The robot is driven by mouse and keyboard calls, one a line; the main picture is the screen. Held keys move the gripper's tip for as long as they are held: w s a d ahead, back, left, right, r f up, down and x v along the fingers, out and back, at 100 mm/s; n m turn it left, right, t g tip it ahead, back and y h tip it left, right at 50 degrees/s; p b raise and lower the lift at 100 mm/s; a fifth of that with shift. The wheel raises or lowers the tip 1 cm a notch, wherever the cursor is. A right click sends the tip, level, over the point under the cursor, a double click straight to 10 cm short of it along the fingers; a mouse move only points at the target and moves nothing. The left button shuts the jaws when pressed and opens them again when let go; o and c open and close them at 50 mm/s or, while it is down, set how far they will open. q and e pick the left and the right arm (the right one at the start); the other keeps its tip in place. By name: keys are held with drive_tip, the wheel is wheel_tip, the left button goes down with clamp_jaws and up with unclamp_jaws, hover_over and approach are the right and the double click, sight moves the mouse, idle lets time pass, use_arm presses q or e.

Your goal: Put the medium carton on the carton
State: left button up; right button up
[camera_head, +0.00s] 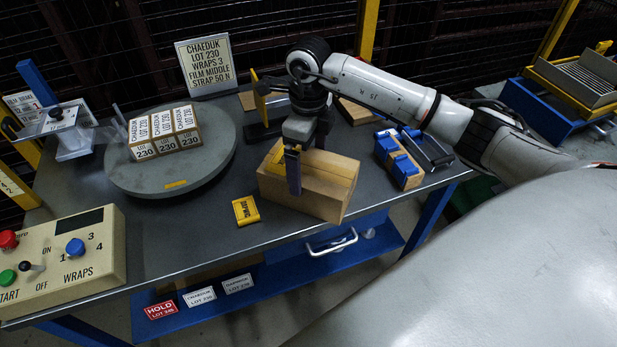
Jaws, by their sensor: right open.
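A plain brown carton (325,187) sits near the front edge of the grey table, right of the middle. My right gripper (284,165) is open, pointing down at the carton's left end, with one dark finger in front of its near face. Whether the fingers touch it, I cannot tell. Several labelled cartons (165,135) marked LOT 230 stand side by side on the round grey turntable (180,180). Another brown piece (357,111) shows partly behind my right arm; its size is unclear. No label shows which carton is the medium one. My left gripper is not in view.
A control box (62,258) with buttons stands at the front left. A lot sign (205,65) stands behind the turntable. A blue shelf (270,285) is below.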

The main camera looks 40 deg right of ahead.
sight(308, 165)
drive_tip(key=shift+f, duration=1.95)
drive_tip(key=c, duration=1.7)
drive_tip(key=shift+w+r, duration=0.15)
drive_tip(key=shift+r, duration=0.3)
drive_tip(key=shift+c, duration=0.3)
wheel_tip(308, 165, up, 10)
drive_tip(key=shift+f, duration=0.25)
drive_tip(key=shift+s+a+r+n, duration=0.15)
drive_tip(key=shift+s+a+n, duration=0.15)
drive_tip(key=shift+n, duration=0.5)
drive_tip(key=s+a+r+n, duration=0.1)
drive_tip(key=s+a+n, duration=0.3)
drive_tip(key=n, duration=1)
drive_tip(key=s+a+r+n, duration=0.2)
drive_tip(key=s+a+n, duration=0.3)
drive_tip(key=n, duration=0.9)
drive_tip(key=shift+s, duration=1.2)
drive_tip(key=shift+a, duration=0.1)
